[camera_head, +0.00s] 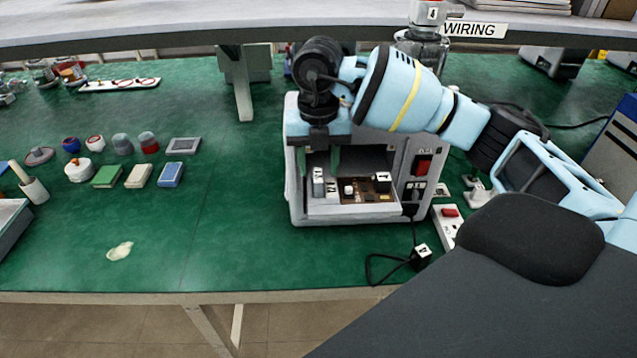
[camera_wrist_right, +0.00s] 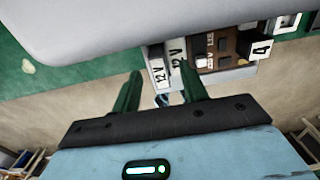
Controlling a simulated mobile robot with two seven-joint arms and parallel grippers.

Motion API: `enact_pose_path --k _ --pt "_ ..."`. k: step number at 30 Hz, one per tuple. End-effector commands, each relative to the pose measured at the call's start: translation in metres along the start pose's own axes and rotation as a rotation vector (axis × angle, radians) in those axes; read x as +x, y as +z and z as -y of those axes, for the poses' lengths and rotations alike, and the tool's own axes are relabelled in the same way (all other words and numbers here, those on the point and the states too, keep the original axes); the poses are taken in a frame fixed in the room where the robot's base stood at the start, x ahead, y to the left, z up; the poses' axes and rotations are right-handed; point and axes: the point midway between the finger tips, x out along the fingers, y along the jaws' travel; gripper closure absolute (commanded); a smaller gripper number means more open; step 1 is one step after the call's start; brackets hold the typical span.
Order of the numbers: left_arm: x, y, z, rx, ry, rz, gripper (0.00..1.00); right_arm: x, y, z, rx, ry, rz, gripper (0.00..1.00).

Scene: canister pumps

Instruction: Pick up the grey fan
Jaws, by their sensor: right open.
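I cannot make out a thing that is surely the grey fan. A small flat grey square piece (camera_head: 183,145) lies on the green table left of the housing, and a round grey piece (camera_head: 39,156) lies further left; either is too small to identify. My right gripper (camera_head: 318,158) points down at the open front of a grey housing (camera_head: 293,205), far from both pieces. My left gripper is not in view.
Labelled modules (camera_head: 382,182) sit inside the housing; they also show in the right wrist view (camera_wrist_right: 157,69). Several coloured caps and blocks (camera_head: 107,176) stand at the left. A socket strip (camera_head: 448,228) and a black cable are at the right. The table's left middle is mostly clear.

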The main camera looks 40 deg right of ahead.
Motion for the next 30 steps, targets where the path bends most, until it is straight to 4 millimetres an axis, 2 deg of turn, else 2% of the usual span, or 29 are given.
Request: enact_pose_path --k 6,15,25,30 --pt "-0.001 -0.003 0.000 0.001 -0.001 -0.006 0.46 0.027 -0.002 -0.001 0.000 0.000 0.000 0.56" --pt "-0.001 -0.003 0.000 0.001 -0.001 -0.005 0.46 0.032 -0.001 -0.001 0.000 0.002 0.001 0.56" --pt "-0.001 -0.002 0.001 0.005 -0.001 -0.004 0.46 0.031 -0.001 -0.001 0.000 0.002 0.001 0.98" --pt "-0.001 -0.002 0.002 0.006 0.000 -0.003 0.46 0.031 -0.001 -0.001 0.000 0.002 0.001 1.00"
